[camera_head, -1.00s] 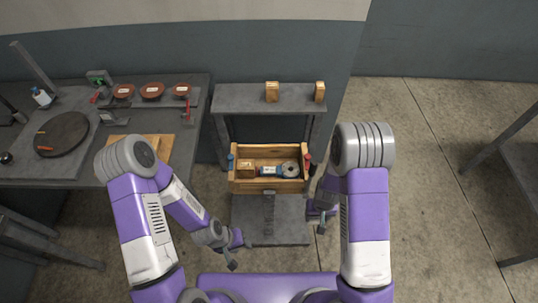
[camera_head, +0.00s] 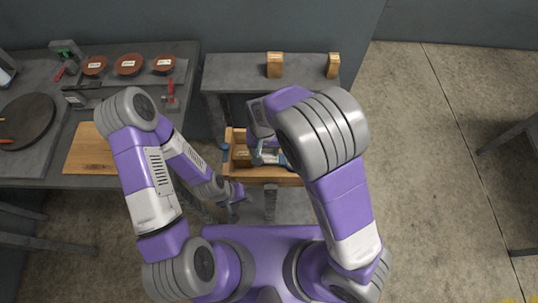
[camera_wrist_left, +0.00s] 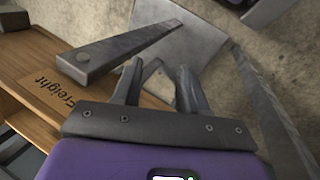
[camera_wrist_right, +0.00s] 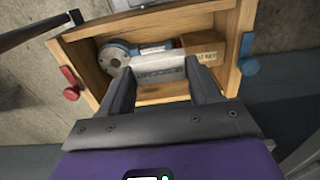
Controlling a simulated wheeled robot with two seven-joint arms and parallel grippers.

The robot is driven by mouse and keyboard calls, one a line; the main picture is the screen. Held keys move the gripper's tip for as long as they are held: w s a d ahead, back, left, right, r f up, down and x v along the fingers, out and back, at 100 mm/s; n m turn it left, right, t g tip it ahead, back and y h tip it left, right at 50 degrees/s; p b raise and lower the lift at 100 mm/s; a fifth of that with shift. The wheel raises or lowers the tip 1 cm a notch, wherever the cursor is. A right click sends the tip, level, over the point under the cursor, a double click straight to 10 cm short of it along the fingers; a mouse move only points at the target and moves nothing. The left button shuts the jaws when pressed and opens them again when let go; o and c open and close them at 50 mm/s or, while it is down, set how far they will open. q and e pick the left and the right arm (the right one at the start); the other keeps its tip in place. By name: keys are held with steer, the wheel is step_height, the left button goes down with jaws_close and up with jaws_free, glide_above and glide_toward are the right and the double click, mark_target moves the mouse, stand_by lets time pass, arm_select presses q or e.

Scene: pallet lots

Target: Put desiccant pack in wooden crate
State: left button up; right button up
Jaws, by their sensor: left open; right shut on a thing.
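The wooden crate (camera_head: 240,173) stands on a low stand in front of me, partly hidden by my right arm. A "Freight" label shows on it in the left wrist view (camera_wrist_left: 58,92). My right gripper (camera_wrist_right: 160,80) is shut on the pale desiccant pack (camera_wrist_right: 158,66), whose print looks reversed. It holds the pack over the crate's open top; whether the pack touches anything inside I cannot tell. In the head view my right gripper (camera_head: 264,150) is over the crate. My left gripper (camera_head: 233,204) is open and empty, low at the crate's near left.
A shelf (camera_head: 235,72) stands behind; a workbench (camera_head: 60,178) is at left.

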steer(key=b, duration=0.4)
glide_toward(265, 171)
steer(key=shift+s+f, duration=0.55)
steer(key=shift+s, duration=0.2)
steer(key=shift+w+f+b, duration=0.1)
steer(key=shift+f+b, duration=0.75)
steer(key=shift+f, duration=1.9)
steer(key=shift+r, duration=0.1)
steer(key=o, duration=1.1)
